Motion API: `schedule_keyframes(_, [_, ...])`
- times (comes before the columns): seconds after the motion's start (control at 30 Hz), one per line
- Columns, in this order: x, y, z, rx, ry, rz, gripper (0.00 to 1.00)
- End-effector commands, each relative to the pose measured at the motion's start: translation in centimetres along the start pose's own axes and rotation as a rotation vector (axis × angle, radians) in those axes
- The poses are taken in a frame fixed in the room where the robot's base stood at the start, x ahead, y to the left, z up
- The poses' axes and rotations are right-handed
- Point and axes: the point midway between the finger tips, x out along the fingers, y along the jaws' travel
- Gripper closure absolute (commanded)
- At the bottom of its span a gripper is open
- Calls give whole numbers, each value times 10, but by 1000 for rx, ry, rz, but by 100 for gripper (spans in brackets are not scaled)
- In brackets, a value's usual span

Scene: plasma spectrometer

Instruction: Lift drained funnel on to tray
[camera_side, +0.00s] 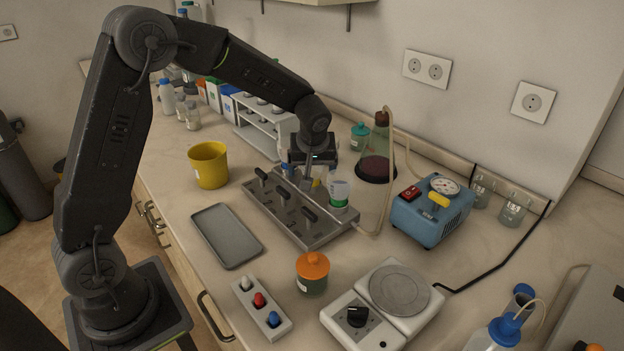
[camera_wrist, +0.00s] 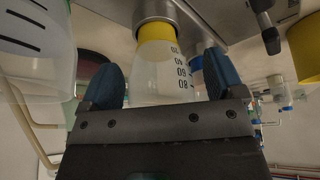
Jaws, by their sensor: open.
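My gripper (camera_side: 313,168) is open above the back part of the grey metal manifold (camera_side: 290,221). In the wrist view its two blue fingertips (camera_wrist: 162,70) stand on either side of a clear graduated funnel with a yellow collar (camera_wrist: 156,78); I cannot tell whether they touch it. This funnel sits upright on the manifold and is mostly hidden in the side view. A funnel with a green collar (camera_side: 339,194) stands beside it, and one with a blue collar (camera_side: 287,170) on the other side. The flat grey tray (camera_side: 227,235) is empty, left of the manifold.
A yellow beaker (camera_side: 209,165) stands behind the tray. Black valve handles (camera_side: 284,193) stick up from the manifold. A dark-filled flask (camera_side: 376,158) with a hose and a blue pump (camera_side: 433,211) are at right. An orange-lidded jar (camera_side: 312,272) stands in front.

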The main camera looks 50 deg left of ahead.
Motion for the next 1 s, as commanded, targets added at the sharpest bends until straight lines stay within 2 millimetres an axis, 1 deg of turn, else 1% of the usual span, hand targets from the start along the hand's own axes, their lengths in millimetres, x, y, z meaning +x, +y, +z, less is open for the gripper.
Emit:
schedule_keyframes(0.07, [3,0,0,-1,1,1,13])
schedule_keyframes(0.27, [2,0,0,0,2,2,14])
schedule_keyframes(0.8, [2,0,0,1,1,1,65])
schedule_keyframes(0.83, [2,0,0,1,2,2,66])
schedule_keyframes(1.0, [2,0,0,1,2,2,66])
